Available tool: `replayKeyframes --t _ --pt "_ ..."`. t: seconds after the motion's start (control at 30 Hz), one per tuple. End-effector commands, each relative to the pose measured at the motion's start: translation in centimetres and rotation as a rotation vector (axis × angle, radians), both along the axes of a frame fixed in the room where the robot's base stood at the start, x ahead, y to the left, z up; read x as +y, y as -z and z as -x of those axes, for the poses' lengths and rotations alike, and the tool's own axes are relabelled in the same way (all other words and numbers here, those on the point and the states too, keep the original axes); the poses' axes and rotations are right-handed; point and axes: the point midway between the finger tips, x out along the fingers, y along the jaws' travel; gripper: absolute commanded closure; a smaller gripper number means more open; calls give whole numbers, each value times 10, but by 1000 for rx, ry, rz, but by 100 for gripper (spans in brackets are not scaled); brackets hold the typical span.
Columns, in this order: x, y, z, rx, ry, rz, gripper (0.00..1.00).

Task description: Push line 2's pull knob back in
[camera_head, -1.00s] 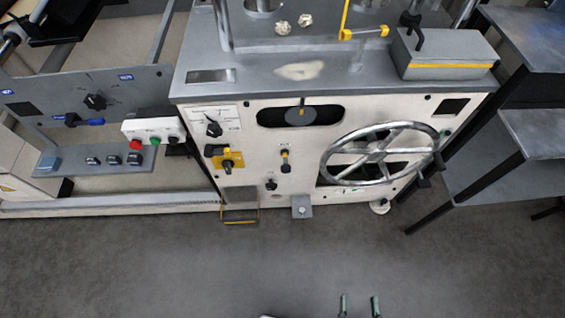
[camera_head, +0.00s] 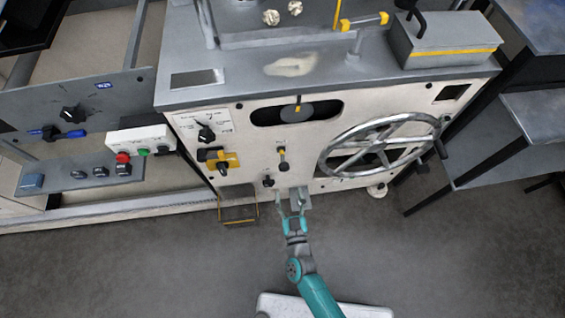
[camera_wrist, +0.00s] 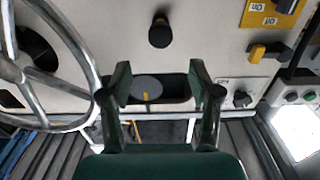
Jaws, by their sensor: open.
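My gripper (camera_head: 292,203) is open and empty in front of the low part of the pale machine front. In the wrist view my gripper (camera_wrist: 160,82) shows two spread fingers. The line labels are too small to read, so I cannot tell which knob is line 2's.
A large handwheel (camera_head: 382,147) is right of the knobs. A yellow-plated switch (camera_head: 222,162) and a rotary selector (camera_head: 206,133) are left. A grey disc (camera_wrist: 147,88) sits in the oval slot. Open floor lies in front.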

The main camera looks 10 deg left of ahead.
Motion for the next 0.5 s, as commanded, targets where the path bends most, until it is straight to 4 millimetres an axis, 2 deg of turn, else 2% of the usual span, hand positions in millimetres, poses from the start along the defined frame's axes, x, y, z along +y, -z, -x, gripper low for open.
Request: replayKeyframes --t 0.17,0.5 --pt "5 0 -16 -2 1 -1 37" --pt "21 -1 -73 -2 1 -1 37"
